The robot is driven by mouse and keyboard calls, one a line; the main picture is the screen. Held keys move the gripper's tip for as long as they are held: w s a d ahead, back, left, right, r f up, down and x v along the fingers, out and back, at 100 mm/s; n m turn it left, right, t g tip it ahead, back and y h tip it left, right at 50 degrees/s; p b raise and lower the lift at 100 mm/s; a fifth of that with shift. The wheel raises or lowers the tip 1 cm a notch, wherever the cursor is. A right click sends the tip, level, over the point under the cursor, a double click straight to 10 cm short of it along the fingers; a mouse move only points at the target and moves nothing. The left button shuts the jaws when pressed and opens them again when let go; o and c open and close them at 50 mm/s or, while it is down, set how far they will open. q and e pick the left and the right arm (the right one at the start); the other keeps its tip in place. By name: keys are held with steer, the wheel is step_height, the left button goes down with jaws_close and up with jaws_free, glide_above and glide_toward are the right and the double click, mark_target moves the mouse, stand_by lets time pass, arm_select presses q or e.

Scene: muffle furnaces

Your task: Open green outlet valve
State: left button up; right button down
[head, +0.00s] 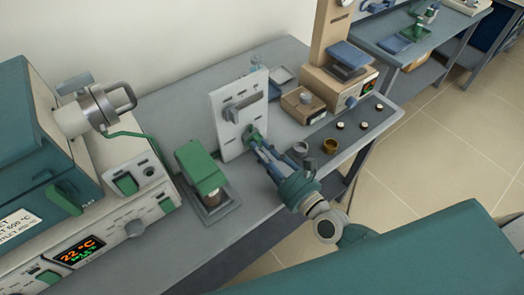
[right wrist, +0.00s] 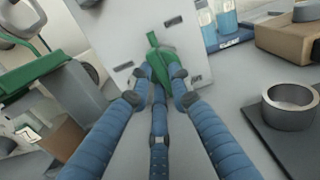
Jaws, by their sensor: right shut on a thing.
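The green outlet valve (right wrist: 158,62) is a green handle on the front of a white upright panel (head: 228,108). In the head view the valve (head: 250,134) shows only partly, at the tips of my right gripper. My right gripper (right wrist: 160,75) has its blue fingers closed around the lower part of the green handle. In the head view my right gripper (head: 256,143) reaches the panel from the lower right. The handle's upper end stands out above the fingertips, tilted slightly left. My left gripper is not in view.
A green-topped device (head: 203,168) stands left of the panel. The muffle furnace (head: 40,150) fills the left side. A metal ring (right wrist: 289,106) sits on a dark tray at the right wrist view's right. A beige instrument (head: 335,90) stands behind.

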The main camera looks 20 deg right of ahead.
steer(key=c, duration=1.6)
jaws_free()
steer(key=shift+o, duration=0.2)
steer(key=v, duration=1.2)
